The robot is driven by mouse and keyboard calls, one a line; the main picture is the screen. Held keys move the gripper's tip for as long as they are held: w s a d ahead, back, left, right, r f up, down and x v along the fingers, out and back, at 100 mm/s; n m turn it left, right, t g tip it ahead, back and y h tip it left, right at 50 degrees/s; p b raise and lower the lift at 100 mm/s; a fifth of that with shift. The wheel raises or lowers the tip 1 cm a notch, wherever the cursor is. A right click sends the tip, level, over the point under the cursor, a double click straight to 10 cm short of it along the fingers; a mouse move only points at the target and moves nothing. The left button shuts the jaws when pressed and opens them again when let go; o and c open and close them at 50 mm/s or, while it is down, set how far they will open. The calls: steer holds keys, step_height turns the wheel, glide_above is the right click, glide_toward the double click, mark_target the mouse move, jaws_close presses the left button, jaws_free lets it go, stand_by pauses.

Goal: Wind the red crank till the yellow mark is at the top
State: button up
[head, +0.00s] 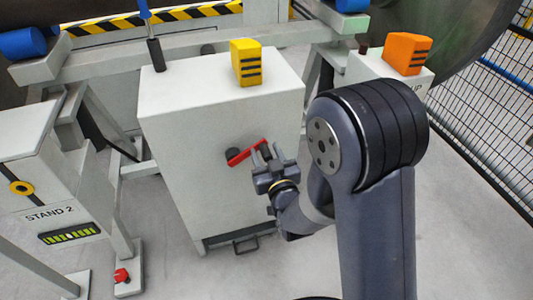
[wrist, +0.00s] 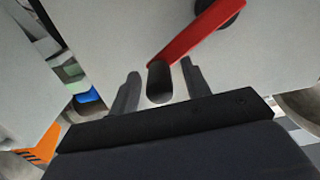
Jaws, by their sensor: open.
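The red crank (head: 247,152) is on the front of the white cabinet (head: 190,180). Its arm points right and slightly up from a dark hub (head: 233,153). In the wrist view the red arm (wrist: 195,32) runs from the hub at the upper right down to a black handle (wrist: 160,82). My gripper (head: 265,154) is at the handle end of the crank. In the wrist view its open fingers (wrist: 160,76) stand on either side of the handle, with gaps visible. I cannot make out a yellow mark on the crank.
A yellow block (head: 246,62) with black stripes sits on the cabinet top. An orange block (head: 406,53) sits on another cabinet at right. A box marked STAND 2 (head: 30,190) stands at left. Mesh fencing (head: 490,120) is at the far right. Floor before the cabinet is clear.

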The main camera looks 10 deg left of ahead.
steer(key=shift+c, duration=0.5)
jaws_close()
